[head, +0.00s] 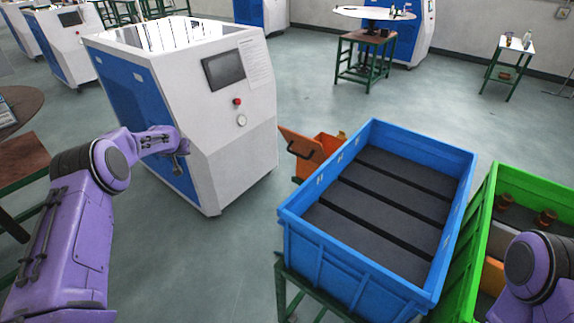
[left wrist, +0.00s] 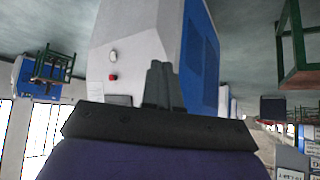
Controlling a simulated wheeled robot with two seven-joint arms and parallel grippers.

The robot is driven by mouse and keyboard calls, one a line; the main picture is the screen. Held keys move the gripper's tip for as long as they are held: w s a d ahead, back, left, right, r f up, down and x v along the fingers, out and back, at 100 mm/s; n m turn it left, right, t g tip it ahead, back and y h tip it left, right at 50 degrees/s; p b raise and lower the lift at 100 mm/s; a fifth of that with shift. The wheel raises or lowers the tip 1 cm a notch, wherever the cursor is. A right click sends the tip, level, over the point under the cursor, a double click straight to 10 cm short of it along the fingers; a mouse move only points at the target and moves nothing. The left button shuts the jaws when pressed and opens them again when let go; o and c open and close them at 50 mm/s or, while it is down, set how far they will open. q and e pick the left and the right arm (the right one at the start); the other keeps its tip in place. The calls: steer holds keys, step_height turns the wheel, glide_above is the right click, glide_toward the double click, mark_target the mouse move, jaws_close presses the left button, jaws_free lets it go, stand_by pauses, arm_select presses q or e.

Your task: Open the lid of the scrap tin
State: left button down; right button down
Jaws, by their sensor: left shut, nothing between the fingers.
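The scrap tin, an orange box (head: 327,143), stands on the floor between the white-and-blue machine and the blue crate, partly hidden by the crate. Its orange lid (head: 296,143) with a dark handle is swung up and tilted toward the left, and the inside of the tin partly shows. My left gripper (head: 182,150) is in front of the machine's blue side, well left of the tin and apart from it. In the left wrist view its fingers (left wrist: 160,85) are together and empty. My right arm shows at the lower right, but its gripper is out of view.
The white-and-blue machine (head: 205,100) stands between my left gripper and the tin. A blue crate (head: 360,283) with dark slats sits on a green stand, with a green crate (head: 462,230) to its right. Open floor lies behind the tin.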

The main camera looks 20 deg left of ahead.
arm_select(q)
steer(key=w+d+f+n+t+h+b, duration=0.1)
steer(key=w+d+f+t+h, duration=0.2)
steer(key=d, duration=0.5)
steer(key=w+d+f+n+t+b, duration=0.1)
steer(key=w+d+f+t, duration=0.1)
steer(key=d+t, duration=0.35)
steer(key=s+d+n+t+h+b, duration=0.1)
steer(key=s+d+n+t+h, duration=0.25)
steer(key=d, duration=0.65)
steer(key=s+d+n+t+h+b, duration=0.1)
steer(key=s+d+n+h, duration=0.2)
steer(key=s+d+h, duration=0.45)
steer(key=w+d+r+y+b, duration=0.1)
steer(key=w+d+r+b, duration=0.1)
steer(key=w, duration=0.5)
steer(key=w+d+r+y+b, duration=0.1)
steer(key=w+d+r+b, duration=0.1)
steer(key=w+d, duration=0.2)
steer(key=w, duration=0.3)
steer(key=shift+r, duration=0.2)
